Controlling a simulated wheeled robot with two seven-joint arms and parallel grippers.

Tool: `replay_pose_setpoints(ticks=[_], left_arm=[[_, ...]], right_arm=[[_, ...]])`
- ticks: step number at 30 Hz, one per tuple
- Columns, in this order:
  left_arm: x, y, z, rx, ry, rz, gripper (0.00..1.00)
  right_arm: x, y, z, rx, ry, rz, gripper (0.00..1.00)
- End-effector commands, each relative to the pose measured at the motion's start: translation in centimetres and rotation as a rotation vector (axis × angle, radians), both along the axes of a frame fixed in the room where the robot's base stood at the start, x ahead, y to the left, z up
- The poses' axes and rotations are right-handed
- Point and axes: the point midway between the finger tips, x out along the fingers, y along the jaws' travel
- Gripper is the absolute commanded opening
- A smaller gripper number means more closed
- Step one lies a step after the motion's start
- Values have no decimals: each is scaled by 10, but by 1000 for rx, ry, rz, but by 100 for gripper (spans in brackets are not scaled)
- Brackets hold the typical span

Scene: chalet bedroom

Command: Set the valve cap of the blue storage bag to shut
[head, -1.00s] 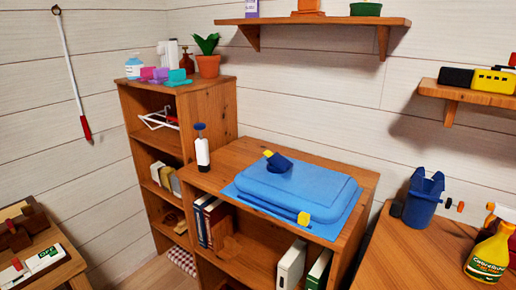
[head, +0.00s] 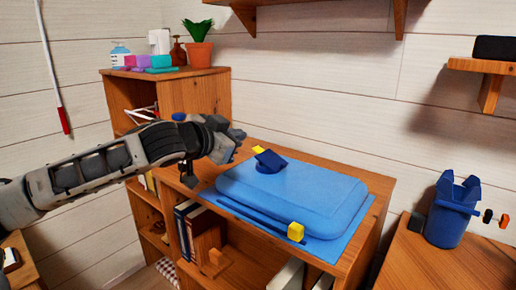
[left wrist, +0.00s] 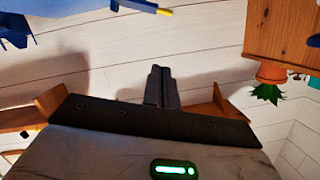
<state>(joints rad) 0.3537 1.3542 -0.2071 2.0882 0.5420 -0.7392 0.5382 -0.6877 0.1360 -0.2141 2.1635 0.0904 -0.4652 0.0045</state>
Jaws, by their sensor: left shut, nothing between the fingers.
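The blue storage bag (head: 300,192) lies flat and puffed up on a blue mat on the wooden cabinet. Its dark blue valve cap (head: 270,161), with a yellow tab (head: 258,149), stands tilted up at the bag's back left. A yellow slider (head: 296,231) sits at the front edge. My left gripper (head: 236,133) is shut and empty, a little left of the cap and apart from it in the picture. In the left wrist view its fingers (left wrist: 163,87) are together, and the yellow tab (left wrist: 165,11) shows at the top edge. My right gripper is out of view.
A taller shelf (head: 185,95) with a potted plant (head: 198,45) and bottles stands at the left behind my arm. A blue caddy (head: 449,212) stands on the right table. A wall shelf (head: 490,68) hangs above it.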

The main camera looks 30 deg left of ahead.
Motion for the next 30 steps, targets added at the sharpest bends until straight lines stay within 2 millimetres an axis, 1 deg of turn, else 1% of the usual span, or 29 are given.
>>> replay_pose_setpoints(ticks=[5, 8, 15, 16, 18, 21, 25, 30], left_arm=[[22, -2, 0, -8, -1, -3, 0], [44, -1, -5, -7, -2, -1, 0], [94, 0, -19, -3, 0, -3, 0], [97, 1, -24, 1, 3, -1, 0], [94, 7, -39, 4, 6, -1, 0], [94, 11, -50, 4, 5, -1, 0], [94, 14, -58, 4, 3, -2, 0], [94, 15, -60, 3, 2, -2, 0]], right_arm=[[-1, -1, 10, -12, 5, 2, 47], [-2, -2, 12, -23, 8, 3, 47], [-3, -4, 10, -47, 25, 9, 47], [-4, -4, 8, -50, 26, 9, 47], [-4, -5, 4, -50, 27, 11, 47], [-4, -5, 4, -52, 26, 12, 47], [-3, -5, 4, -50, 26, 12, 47], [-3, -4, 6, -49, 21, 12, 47]])
